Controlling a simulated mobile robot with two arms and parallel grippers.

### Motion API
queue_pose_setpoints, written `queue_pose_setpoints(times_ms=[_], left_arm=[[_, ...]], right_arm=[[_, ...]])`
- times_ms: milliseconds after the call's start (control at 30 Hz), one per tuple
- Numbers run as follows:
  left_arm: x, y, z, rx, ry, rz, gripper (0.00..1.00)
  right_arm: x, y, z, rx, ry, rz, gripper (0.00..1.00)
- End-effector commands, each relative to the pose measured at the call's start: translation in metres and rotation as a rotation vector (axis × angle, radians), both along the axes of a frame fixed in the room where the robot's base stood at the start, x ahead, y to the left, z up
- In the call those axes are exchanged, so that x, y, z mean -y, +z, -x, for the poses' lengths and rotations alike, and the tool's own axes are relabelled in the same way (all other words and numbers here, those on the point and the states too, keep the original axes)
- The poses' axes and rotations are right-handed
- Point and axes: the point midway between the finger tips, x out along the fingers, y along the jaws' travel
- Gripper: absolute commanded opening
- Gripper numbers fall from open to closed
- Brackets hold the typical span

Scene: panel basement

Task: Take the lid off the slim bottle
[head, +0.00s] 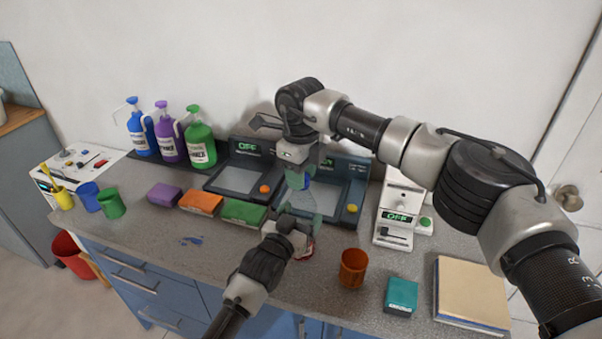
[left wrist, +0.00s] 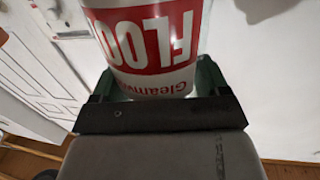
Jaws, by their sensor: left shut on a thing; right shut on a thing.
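The slim bottle shows in the left wrist view as a white body with a red label (left wrist: 145,42) reading "FLOO", its print upside down in that picture. My left gripper (left wrist: 153,82) is shut on this body, one dark green finger on each side. In the head view my left gripper (head: 301,216) is low over the counter's front part, and only a red-and-white sliver of the bottle (head: 311,247) shows beside it. My right gripper (head: 298,178) points down from above, shut at the bottle's top. The lid is hidden by the fingers, so I cannot tell whether it is seated.
An orange cup (head: 353,268), a teal box (head: 401,295) and a tan board (head: 472,291) lie to the right. Green (head: 244,212), orange (head: 201,202) and purple blocks (head: 164,194) lie left. Devices reading OFF (head: 240,176) stand behind.

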Motion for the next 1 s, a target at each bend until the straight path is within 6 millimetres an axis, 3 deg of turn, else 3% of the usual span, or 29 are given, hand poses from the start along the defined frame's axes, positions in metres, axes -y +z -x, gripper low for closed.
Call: queue_pose_setpoints(times_ms=[700, 900, 1000], left_arm=[[0.0006, -0.0004, 0.0003, 0.0, -0.001, -0.001, 0.09], [0.0005, -0.0005, 0.0003, -0.001, -0.001, 0.0, 0.09], [0.0005, -0.0005, 0.0003, -0.001, -0.001, 0.0, 0.09]], right_arm=[[0.0002, 0.0014, 0.0003, 0.002, 1.503, -0.001, 0.07], [0.0003, 0.0014, 0.0002, 0.002, 1.787, 0.0, 0.07], [0.0004, 0.0014, 0.0003, 0.002, 1.822, 0.0, 0.07]])
